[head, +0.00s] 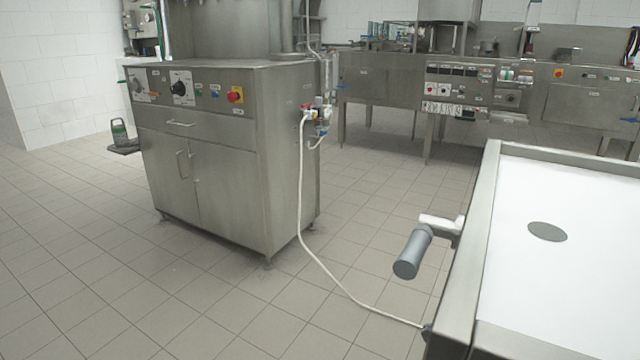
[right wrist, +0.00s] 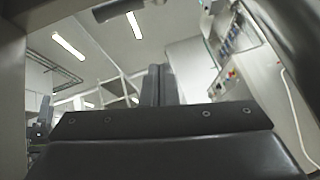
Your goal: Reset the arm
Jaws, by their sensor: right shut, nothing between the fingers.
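My right gripper (right wrist: 159,76) shows in the right wrist view. Its two dark fingers stand upright side by side, shut, with nothing held between them. Behind them the view looks up at a ceiling with bright lamps (right wrist: 68,46). I cannot make out either gripper in the head view.
A steel cabinet (head: 226,160) with knobs and a red button stands left of centre. A white-topped steel-edged table (head: 590,210) is at right, with a grey cylindrical handle (head: 412,254) on its side. A pale hose (head: 316,262) crosses the floor.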

